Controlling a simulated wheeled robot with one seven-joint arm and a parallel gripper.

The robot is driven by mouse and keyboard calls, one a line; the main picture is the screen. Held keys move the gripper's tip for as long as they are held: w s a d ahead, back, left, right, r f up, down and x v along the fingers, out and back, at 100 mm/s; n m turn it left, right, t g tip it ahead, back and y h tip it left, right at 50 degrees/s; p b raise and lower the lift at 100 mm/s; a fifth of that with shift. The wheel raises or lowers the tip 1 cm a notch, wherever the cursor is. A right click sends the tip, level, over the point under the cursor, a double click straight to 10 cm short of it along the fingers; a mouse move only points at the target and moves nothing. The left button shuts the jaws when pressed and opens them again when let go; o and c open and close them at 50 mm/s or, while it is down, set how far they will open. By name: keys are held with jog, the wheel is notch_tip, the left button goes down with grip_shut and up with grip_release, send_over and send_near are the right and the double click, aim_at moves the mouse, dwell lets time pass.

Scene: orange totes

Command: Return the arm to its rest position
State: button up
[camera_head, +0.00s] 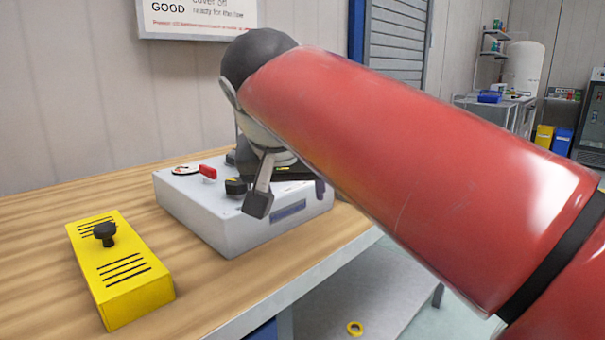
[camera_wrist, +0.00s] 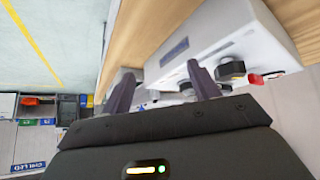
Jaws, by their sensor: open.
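My red arm (camera_head: 420,170) reaches from the lower right across the head view to above the workbench. My gripper (camera_head: 290,192) hangs over the near right part of a grey control box (camera_head: 240,231), partly hidden by the arm. In the wrist view my gripper (camera_wrist: 162,88) shows two dark fingers spread apart with nothing between them. The control box (camera_wrist: 222,28) lies beyond the fingers; whether they touch it I cannot tell.
A yellow slotted cover (camera_head: 138,283) with a black knob lies on the wooden bench (camera_head: 40,235), left of the box. A red switch (camera_head: 208,172) stands on the box. A sign (camera_head: 200,20) hangs behind.

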jog(key=s+d+f+g, duration=0.1)
jog(key=s+d+f, duration=0.2)
jog(key=d+f, duration=0.35)
jog(key=s+d+f, duration=0.3)
jog(key=d+f, duration=0.2)
jog(key=d, duration=0.2)
jog(key=s+d+f, duration=0.3)
jog(key=s+f, duration=0.1)
jog(key=f, duration=0.3)
jog(key=s+d+f+g, duration=0.1)
jog(key=s+d+f, duration=0.2)
jog(key=s+f, duration=0.2)
notch_tip(320, 180, down, 2)
jog(key=shift+s+d+f+y, duration=0.15)
jog(key=shift+s+d+y, duration=0.1)
jog(key=shift+y, duration=0.05)
jog(key=shift+c, duration=0.4)
dwell(0.8)
